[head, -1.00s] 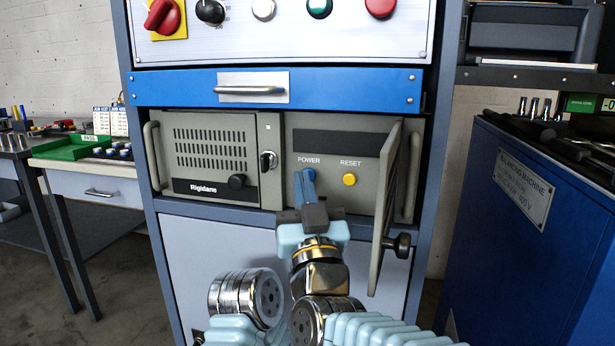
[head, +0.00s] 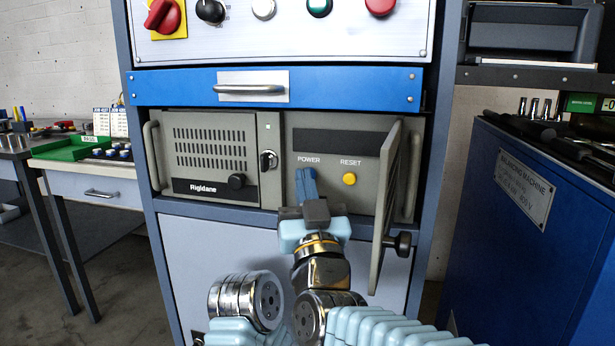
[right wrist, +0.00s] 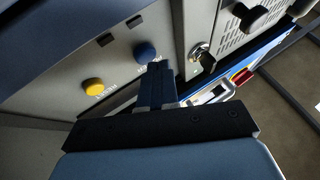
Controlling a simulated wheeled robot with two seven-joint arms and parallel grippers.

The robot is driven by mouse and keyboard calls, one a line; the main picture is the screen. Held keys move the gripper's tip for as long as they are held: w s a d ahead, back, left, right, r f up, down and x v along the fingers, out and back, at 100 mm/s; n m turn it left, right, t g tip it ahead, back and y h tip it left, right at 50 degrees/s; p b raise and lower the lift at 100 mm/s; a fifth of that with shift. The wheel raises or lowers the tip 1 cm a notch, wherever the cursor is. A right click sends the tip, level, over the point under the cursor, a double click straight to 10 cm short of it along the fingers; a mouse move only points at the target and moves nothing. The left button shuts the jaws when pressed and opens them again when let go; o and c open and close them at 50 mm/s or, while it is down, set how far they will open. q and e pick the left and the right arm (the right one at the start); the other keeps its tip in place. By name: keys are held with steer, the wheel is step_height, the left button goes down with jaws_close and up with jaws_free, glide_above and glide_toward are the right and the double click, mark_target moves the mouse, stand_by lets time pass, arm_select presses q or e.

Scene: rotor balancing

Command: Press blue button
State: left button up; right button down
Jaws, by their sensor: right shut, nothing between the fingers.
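The blue button sits under the POWER label on the grey control panel (head: 335,120). In the head view my fingertips cover the place of the button. In the right wrist view the blue button (right wrist: 145,52) shows just beyond the fingertips; I cannot tell whether they touch it. My right gripper (head: 306,176) is shut and empty, its blue fingers pointing at the panel; it also shows in the right wrist view (right wrist: 157,78). A small pale green spot shows at the panel's upper left. My left gripper is not in view.
A yellow RESET button (head: 349,179) sits right of the blue one. The open grey door (head: 391,200) stands out at the right of the panel. A grey vented unit (head: 212,155) with a key lock is at the left. A blue drawer (head: 350,90) is above.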

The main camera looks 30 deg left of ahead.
steer(key=shift+w+a, duration=0.1)
steer(key=shift+w, duration=0.25)
stand_by(0.3)
stand_by(0.4)
steer(key=shift+s+d+b, duration=0.2)
steer(key=shift+s+b, duration=0.5)
steer(key=shift+s, duration=0.05)
steer(key=shift+s, duration=0.1)
steer(key=s+b, duration=0.1)
steer(key=s, duration=0.1)
steer(key=s+d+b, duration=0.1)
steer(key=s, duration=0.1)
steer(key=shift+s, duration=0.35)
